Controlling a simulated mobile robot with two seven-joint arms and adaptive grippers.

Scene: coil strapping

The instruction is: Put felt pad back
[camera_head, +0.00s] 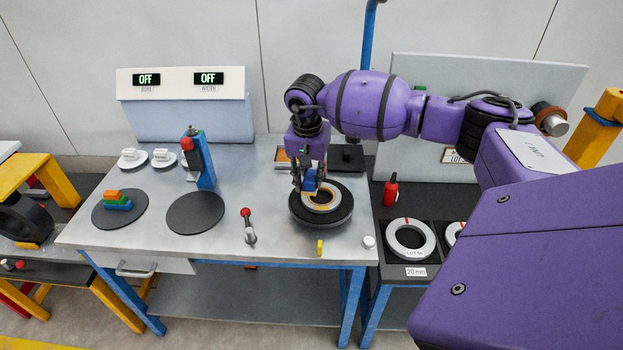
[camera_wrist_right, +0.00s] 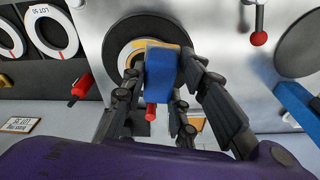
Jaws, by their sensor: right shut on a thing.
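My right gripper (camera_head: 309,186) is shut on a blue block with a tan edge, which looks like the felt pad (camera_wrist_right: 160,72); the block also shows in the head view (camera_head: 310,185). The gripper points down over the black round turntable (camera_head: 321,219), where a ring-shaped coil (camera_head: 322,204) with an orange-tan inner band lies. In the right wrist view, the two dark fingers (camera_wrist_right: 160,65) are on either side of the block, and the coil is partly hidden behind it. I cannot tell whether the block touches the coil. My left gripper is not in view.
Behind the turntable are a small orange-edged tray (camera_head: 282,157) and a dark plate (camera_head: 347,158). A red-knobbed lever (camera_head: 248,227), yellow peg (camera_head: 320,247) and white knob (camera_head: 368,242) stand near the front.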

